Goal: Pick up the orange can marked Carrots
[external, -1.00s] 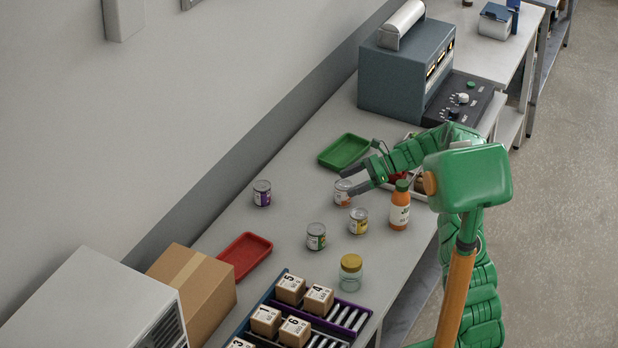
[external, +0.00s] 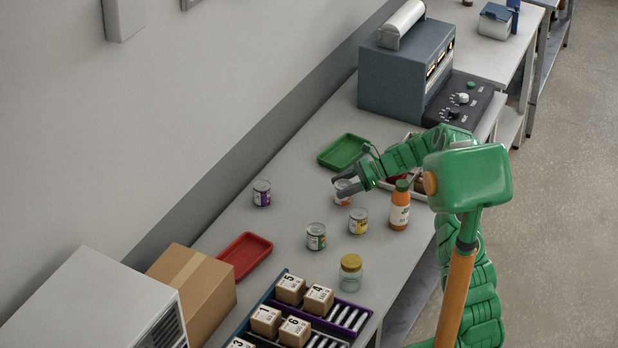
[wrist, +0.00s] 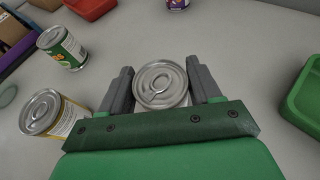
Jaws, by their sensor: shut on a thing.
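The can with an orange-red label (external: 342,197) stands on the grey bench, partly covered by my gripper (external: 345,185). Its printed name cannot be read. In the wrist view its silver pull-tab lid (wrist: 160,84) lies between my two dark fingers. My gripper (wrist: 160,90) is shut on this can, one finger on each side. The can appears to be still on the bench.
A yellow-label can (external: 358,222), a green-label can (external: 316,237) and a purple-label can (external: 262,193) stand around it. An orange bottle (external: 400,207) is close on the right. A green tray (external: 343,151) lies behind, a red tray (external: 245,254) front left.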

